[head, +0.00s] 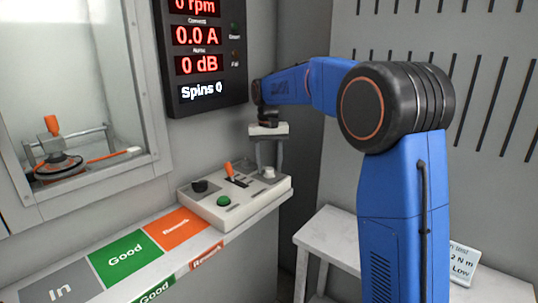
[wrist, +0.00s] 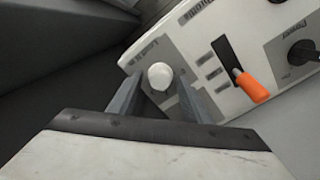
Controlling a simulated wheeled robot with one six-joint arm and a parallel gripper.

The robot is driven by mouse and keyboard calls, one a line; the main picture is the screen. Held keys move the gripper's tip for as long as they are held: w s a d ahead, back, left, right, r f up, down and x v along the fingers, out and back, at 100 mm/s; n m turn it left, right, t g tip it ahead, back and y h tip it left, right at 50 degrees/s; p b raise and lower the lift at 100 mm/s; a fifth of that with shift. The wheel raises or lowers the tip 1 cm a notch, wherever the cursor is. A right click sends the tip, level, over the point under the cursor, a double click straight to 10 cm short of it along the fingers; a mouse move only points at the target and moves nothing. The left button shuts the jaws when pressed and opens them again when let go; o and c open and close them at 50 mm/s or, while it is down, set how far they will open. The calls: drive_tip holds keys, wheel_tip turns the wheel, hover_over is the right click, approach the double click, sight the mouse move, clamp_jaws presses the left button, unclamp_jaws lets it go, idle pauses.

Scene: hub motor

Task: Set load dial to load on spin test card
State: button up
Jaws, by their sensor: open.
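The load dial (head: 268,172) is a small white knob at the right end of the pale control box (head: 230,211). In the wrist view the load dial (wrist: 160,76) sits beside a printed label that seems to read "Load". My gripper (head: 266,158) points down over it, with its fingers (wrist: 160,84) open, one on each side of the knob. I cannot tell whether they touch it. The spin test card (head: 463,262) stands at lower right, partly hidden by my arm. Its visible text reads "2 N m" and "Low". The dial's setting is not readable.
An orange-tipped lever (wrist: 250,86) and a black power knob (wrist: 303,53) are on the same box, with a green button (head: 223,201) in front. A display (head: 200,50) above shows 0.0 A, 0 dB and "Spins 0". A glazed test chamber (head: 80,110) stands at left.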

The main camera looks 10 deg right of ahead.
sight(268, 168)
wheel_tip(268, 168, up, 17)
drive_tip(key=shift+a+r, duration=0.15)
drive_tip(key=shift+a, duration=0.05)
idle(0.3)
